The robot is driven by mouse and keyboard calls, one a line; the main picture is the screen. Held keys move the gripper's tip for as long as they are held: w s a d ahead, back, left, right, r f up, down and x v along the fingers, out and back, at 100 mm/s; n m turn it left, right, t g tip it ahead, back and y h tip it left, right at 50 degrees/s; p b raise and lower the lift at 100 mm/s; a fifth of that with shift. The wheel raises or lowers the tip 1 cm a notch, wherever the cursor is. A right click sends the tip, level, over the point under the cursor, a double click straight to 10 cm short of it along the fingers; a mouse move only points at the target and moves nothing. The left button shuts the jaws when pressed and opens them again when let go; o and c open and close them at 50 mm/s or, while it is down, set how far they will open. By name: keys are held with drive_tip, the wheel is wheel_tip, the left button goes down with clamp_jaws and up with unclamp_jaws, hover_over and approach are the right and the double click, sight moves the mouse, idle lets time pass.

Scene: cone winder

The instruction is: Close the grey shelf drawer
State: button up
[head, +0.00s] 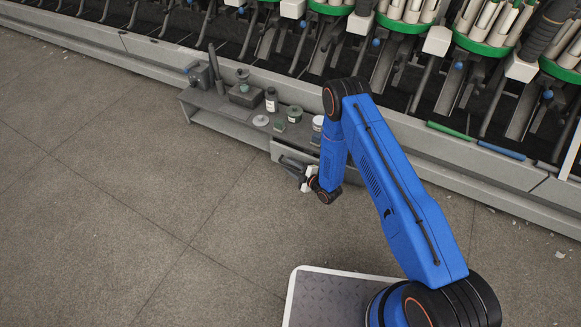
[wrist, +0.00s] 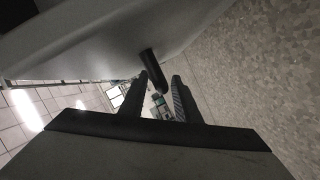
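The grey shelf (head: 215,112) stands low against the machine base in the head view. Its grey drawer (head: 289,158) is at the right end, partly hidden by my arm; how far it stands out is hard to tell. My gripper (head: 304,178) is at the drawer's front, small and partly covered by the wrist. In the wrist view a pale grey panel, apparently the drawer front (wrist: 110,50), fills the upper left. A dark bar-like handle (wrist: 151,65) sticks out from it. My fingers (wrist: 160,75) are apart, on either side of the handle, with a narrow gap at the right finger.
The winder with green-rimmed bobbin holders (head: 484,46) runs behind. The tiled floor (head: 130,180) at left and front is clear.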

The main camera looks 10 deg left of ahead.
drive_tip(key=shift+c, duration=0.2)
clamp_jaws()
drive_tip(key=shift+w+d, duration=0.2)
drive_tip(key=shift+w, duration=0.45)
drive_tip(key=shift+w+d, duration=0.25)
drive_tip(key=shift+w, duration=0.4)
drive_tip(key=shift+w+d, duration=0.2)
drive_tip(key=shift+w, duration=0.45)
drive_tip(key=shift+o, duration=0.2)
unclamp_jaws()
drive_tip(key=shift+d, duration=0.1)
drive_tip(key=v, duration=1.7)
drive_tip(key=shift+s+d, duration=0.2)
